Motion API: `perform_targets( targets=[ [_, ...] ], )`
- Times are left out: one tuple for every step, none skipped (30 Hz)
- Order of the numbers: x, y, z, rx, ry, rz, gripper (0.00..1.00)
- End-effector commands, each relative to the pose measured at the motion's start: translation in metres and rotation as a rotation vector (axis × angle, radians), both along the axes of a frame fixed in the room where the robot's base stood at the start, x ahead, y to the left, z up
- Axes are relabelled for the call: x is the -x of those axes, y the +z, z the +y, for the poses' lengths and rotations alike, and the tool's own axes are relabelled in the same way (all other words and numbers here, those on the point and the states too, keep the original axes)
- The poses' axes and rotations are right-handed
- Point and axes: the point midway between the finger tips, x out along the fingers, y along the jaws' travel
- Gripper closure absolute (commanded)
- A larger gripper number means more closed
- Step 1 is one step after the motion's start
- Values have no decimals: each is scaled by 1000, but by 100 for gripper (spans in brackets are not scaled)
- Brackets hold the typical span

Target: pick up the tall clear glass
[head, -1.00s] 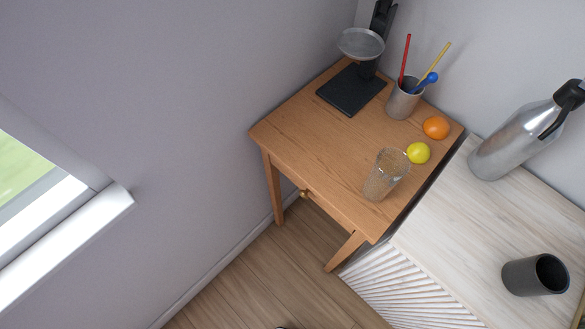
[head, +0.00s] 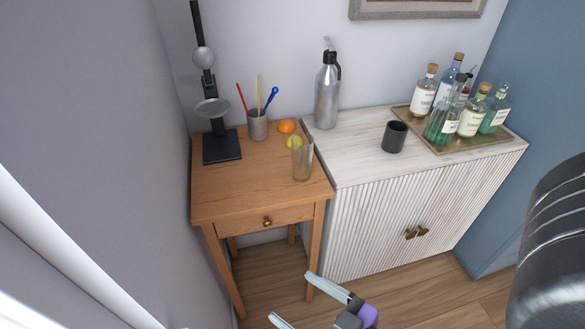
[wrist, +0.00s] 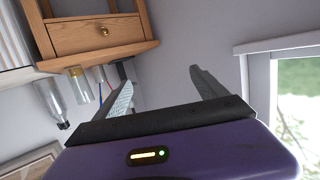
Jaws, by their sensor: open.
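The tall clear glass (head: 302,158) stands upright near the front right of the small wooden table (head: 240,190). In the wrist view, where the scene appears upside down, a clear glass (wrist: 78,86) shows beyond the table's edge. My gripper (head: 291,299) is at the bottom of the head view, in front of and lower in the picture than the table, well apart from the glass. Its two fingers are spread with nothing between them, and they also show in the wrist view (wrist: 160,92).
A yellow lemon (head: 294,142) and an orange (head: 286,126) lie behind the glass. A cup of stirrers (head: 257,128) and a black stand (head: 221,147) are farther back. The cabinet at right holds a steel bottle (head: 327,95), a dark cup (head: 394,137) and a bottle tray (head: 470,146).

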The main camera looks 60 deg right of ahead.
Motion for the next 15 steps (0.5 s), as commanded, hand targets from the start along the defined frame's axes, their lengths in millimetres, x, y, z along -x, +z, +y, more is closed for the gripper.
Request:
perform_targets(
  targets=[
    [-20,-10,-21,2,-70,-23,17],
    [-29,-15,-31,1,-103,-29,17],
    [-41,-20,-46,0,-143,-39,17],
    [-50,-23,-58,0,-172,-48,17],
    [-58,-26,-71,1,-199,-54,17],
    [-70,-28,-89,6,-234,-67,17],
    [-77,-30,-104,9,-260,-75,17],
    [-85,-30,-119,13,-283,-84,17],
    [-93,-30,-140,22,-313,-96,17],
    [-99,-29,-156,29,-334,-106,17],
    [-104,-27,-173,36,-352,-115,17],
    [-110,-24,-194,48,-376,-127,17],
    [-113,-22,-210,57,-391,-136,17],
    [-115,-18,-226,67,-406,-144,17],
    [-117,-14,-245,81,-423,-154,17]
  ],
)
